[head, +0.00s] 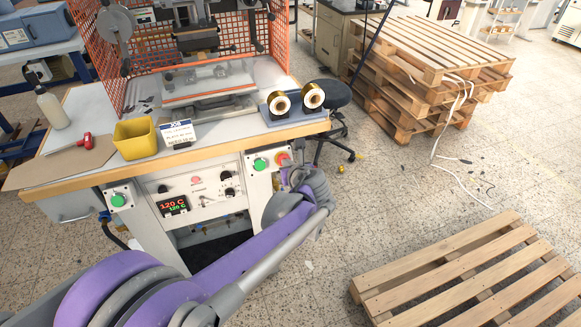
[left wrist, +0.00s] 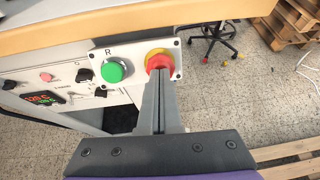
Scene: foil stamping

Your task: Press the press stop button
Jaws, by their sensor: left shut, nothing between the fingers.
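The press stop button is a red mushroom head (head: 282,158) on a yellow ring, at the right end of the press's front panel. In the left wrist view the red button (left wrist: 159,61) shows directly beyond my finger tips, which hide its lower part. My left gripper (head: 284,174) is shut and empty, its arm coming in from the lower left. In the left wrist view the closed fingers (left wrist: 160,76) point at the red button, at or very near its face. I cannot tell whether they touch it. My right gripper is not in view.
A green button marked R (left wrist: 113,72) sits just left of the red one. The wooden table edge (left wrist: 120,33) overhangs the panel above. A yellow bin (head: 135,138) and foil rolls (head: 295,101) stand on the table. Pallets (head: 470,275) lie on the floor at right.

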